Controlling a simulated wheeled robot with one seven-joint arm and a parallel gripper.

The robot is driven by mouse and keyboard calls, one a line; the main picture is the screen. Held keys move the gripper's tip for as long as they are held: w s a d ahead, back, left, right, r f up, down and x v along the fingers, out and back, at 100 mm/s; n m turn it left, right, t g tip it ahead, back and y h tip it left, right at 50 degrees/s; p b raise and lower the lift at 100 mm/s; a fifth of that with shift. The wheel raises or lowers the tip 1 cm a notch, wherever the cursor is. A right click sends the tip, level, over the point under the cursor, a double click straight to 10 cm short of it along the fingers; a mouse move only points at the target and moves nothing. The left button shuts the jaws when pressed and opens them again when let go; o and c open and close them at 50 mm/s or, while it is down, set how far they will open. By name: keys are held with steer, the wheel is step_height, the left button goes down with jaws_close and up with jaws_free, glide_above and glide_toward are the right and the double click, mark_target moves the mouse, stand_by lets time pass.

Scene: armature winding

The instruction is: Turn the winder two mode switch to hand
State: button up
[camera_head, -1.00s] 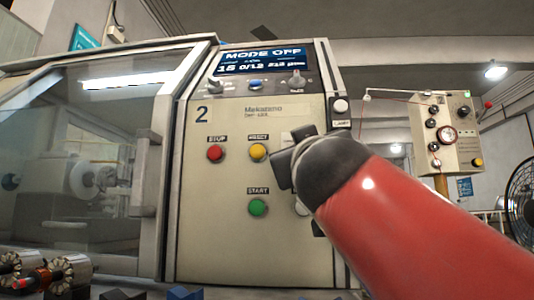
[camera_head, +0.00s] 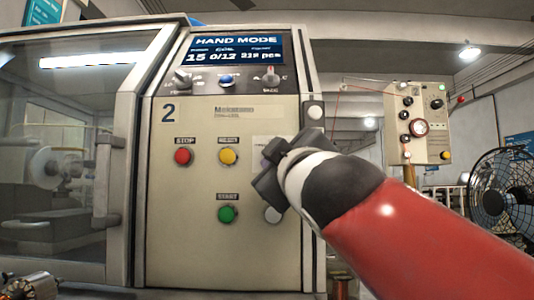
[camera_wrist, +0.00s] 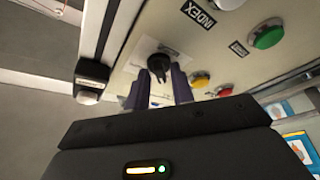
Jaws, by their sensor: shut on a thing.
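The winder two panel (camera_head: 195,245), marked 2, faces me in the head view. Its display (camera_head: 236,51) reads "HAND MODE". The mode switch (camera_wrist: 159,60), a black knob on a pale plate, shows in the wrist view. My gripper (camera_wrist: 160,78) is shut on this knob, with one finger on each side. In the head view, my gripper (camera_head: 268,170) is against the right part of the panel and hides the switch. The knob's pointer and position marks cannot be made out.
Red stop (camera_head: 184,157), yellow reset (camera_head: 228,157) and green start (camera_head: 227,214) buttons lie left of my gripper. A white button (camera_head: 273,215) sits just below it. A glass guard door (camera_head: 50,150) with a handle stands at the left.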

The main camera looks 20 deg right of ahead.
steer(key=o, duration=0.7)
steer(key=shift+s, duration=0.1)
steer(key=b+v, duration=0.1)
steer(key=v, duration=0.6)
steer(key=shift+s+b, duration=0.25)
steer(key=shift+b, duration=0.15)
steer(key=shift+f, duration=0.15)
